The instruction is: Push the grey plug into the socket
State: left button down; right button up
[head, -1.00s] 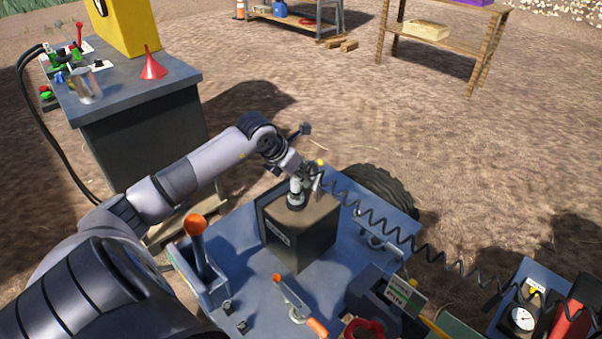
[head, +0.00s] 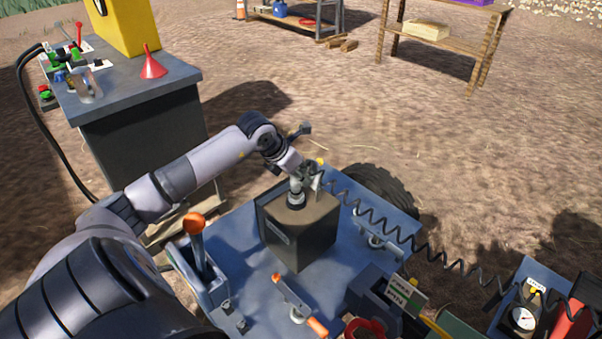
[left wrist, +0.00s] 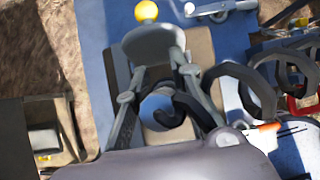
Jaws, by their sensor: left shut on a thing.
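My left gripper (head: 306,177) is over the dark box (head: 299,240) on the blue deck. It is shut on the grey plug (head: 296,186), which points down at the box top. A dark ring, which looks like the socket (head: 296,201), sits on the box top right under the plug. I cannot tell how deep the plug sits in it. A black coiled cord (head: 378,224) runs from the gripper to the right. In the left wrist view the plug (left wrist: 158,106) shows between the fingers, partly covered by the cord. My right gripper is not in view.
On the blue deck (head: 235,240) stand an orange-knobbed lever (head: 195,226), an orange-handled clamp (head: 297,303) and a small sign (head: 405,292). A gauge (head: 522,318) is at the right.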

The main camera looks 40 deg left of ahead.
pick_arm(q)
jog(key=shift+f, duration=0.2)
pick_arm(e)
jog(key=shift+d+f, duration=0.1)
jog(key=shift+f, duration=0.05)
pick_arm(q)
jog(key=shift+f+b, duration=0.35)
jog(key=shift+b, duration=0.05)
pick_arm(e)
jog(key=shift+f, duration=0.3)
pick_arm(q)
jog(key=shift+f, duration=0.3)
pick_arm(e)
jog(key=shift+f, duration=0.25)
pick_arm(q)
jog(key=c, duration=1.3)
grip_release()
jog(key=shift+r, duration=0.1)
jog(key=shift+c, duration=0.2)
jog(key=shift+o, duration=0.2)
jog(key=o, duration=0.4)
jog(key=shift+c, duration=0.2)
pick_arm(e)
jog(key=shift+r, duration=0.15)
